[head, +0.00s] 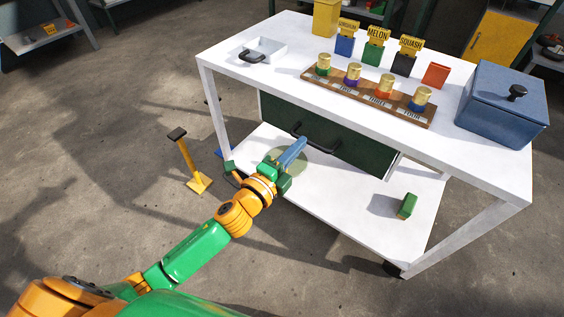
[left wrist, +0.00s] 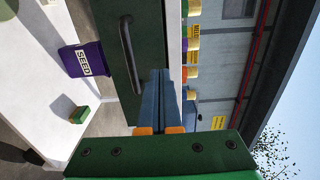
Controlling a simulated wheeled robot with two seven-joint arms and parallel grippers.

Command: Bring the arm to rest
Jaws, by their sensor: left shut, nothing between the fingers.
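My left arm, green and orange, reaches in from the bottom left of the head view. Its gripper (head: 291,155) has blue fingers pressed together with nothing between them. It is in front of the dark green drawer (head: 340,138) under the white table (head: 240,95), near the drawer's black handle (head: 312,138). In the left wrist view the shut fingers (left wrist: 160,98) point toward the green drawer front (left wrist: 112,50), with the handle (left wrist: 130,52) beside them. I cannot tell whether they touch it. My right gripper is not in view.
A green block (head: 407,206) lies on the lower shelf. A yellow stand (head: 190,165) is on the floor. A purple SEED box (left wrist: 85,60) shows too.

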